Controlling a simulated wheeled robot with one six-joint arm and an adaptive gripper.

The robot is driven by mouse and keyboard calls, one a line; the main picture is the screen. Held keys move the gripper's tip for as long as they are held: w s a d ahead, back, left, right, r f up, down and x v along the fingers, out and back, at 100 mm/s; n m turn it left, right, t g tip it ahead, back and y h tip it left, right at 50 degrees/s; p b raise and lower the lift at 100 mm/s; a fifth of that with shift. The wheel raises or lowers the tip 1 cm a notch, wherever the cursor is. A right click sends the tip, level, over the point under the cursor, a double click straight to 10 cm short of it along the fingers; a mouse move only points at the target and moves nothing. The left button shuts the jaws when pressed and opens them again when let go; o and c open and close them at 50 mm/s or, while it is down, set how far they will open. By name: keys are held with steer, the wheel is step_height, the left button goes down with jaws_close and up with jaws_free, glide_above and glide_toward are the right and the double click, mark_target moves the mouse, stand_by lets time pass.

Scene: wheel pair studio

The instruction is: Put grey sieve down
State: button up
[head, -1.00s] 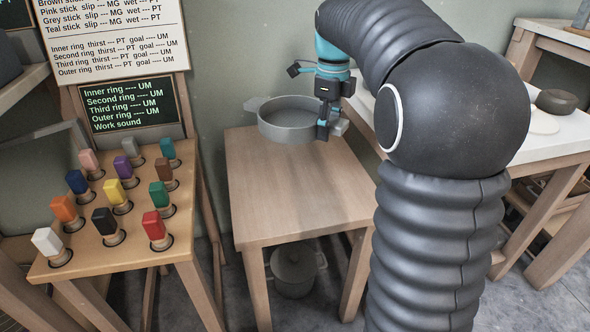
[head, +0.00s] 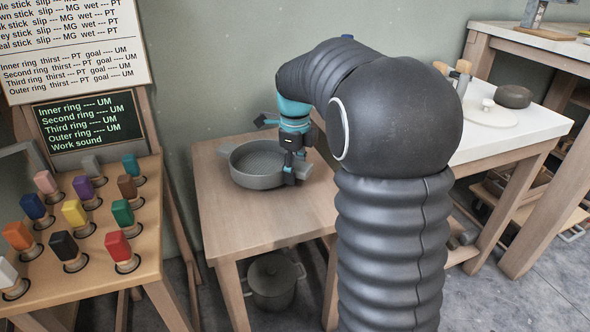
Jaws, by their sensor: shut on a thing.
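The grey sieve (head: 262,178) is a round, shallow pan with a mesh-like floor and a small side lug, at the back part of the small wooden table (head: 225,228). My gripper (head: 289,174) is at the sieve's right side and shut on its rim or handle there. The fingers hide the exact grip spot. The sieve looks level and very low over the tabletop or on it; I cannot tell if it touches.
A rack of coloured sticks (head: 90,228) stands left, below a small blackboard (head: 88,121). A lidded pot (head: 273,283) sits under the table. A white counter (head: 510,133) is at right. The table's front half is clear.

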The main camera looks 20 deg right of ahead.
steer(key=o, duration=1.3)
step_height(320, 180, up, 12)
steer(key=p, duration=0.2)
steer(key=s+a+n+t, duration=0.1)
steer(key=s+a+n, duration=0.1)
steer(key=s+n, duration=0.5)
steer(key=s+a+n+t, duration=0.2)
steer(key=s+a+n, duration=0.1)
steer(key=s+n, duration=0.35)
steer(key=s+a+f+n+t, duration=0.1)
steer(key=s+f+n, duration=0.2)
steer(key=s+n, duration=0.3)
steer(key=s+a+f+n+t, duration=0.1)
steer(key=s+f+n, duration=0.3)
steer(key=s+n, duration=0.3)
steer(key=shift+s+f+t, duration=0.25)
steer(key=shift+f+t, duration=0.05)
steer(key=shift+n, duration=0.25)
